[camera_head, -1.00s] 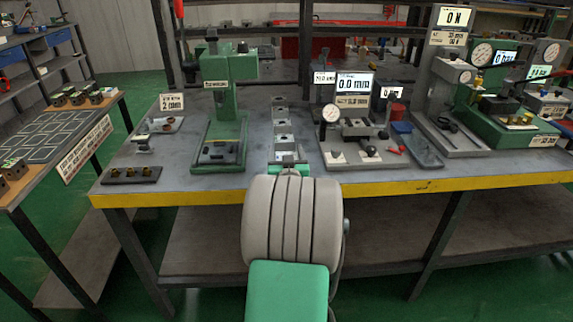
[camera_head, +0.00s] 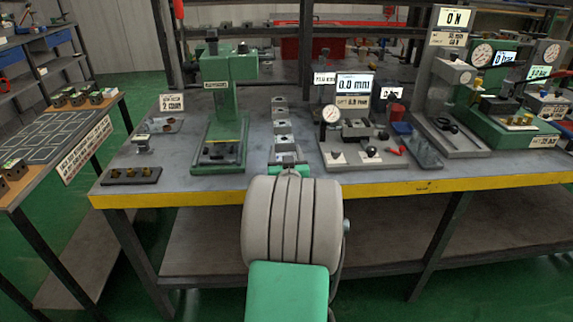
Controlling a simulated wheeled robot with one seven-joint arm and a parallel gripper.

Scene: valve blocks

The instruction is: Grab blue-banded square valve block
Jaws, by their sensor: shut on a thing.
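A row of small grey metal valve blocks (camera_head: 282,126) runs back from the table's front edge on a narrow strip. A blue band cannot be made out on any of them at this size. My gripper (camera_head: 288,168) is at the near end of this row, just above the table's front edge. Only a bit of its green part shows; my own grey and green arm hides most of it. It is shut on a block at the near end of the row, whose band and sides are largely hidden.
A green press (camera_head: 220,112) stands close on the left of the row. A gauge stand with a "0.0 mm" display (camera_head: 354,85) stands close on the right. A dark tray with brass parts (camera_head: 132,175) lies at the front left. A side table (camera_head: 46,134) holds more blocks.

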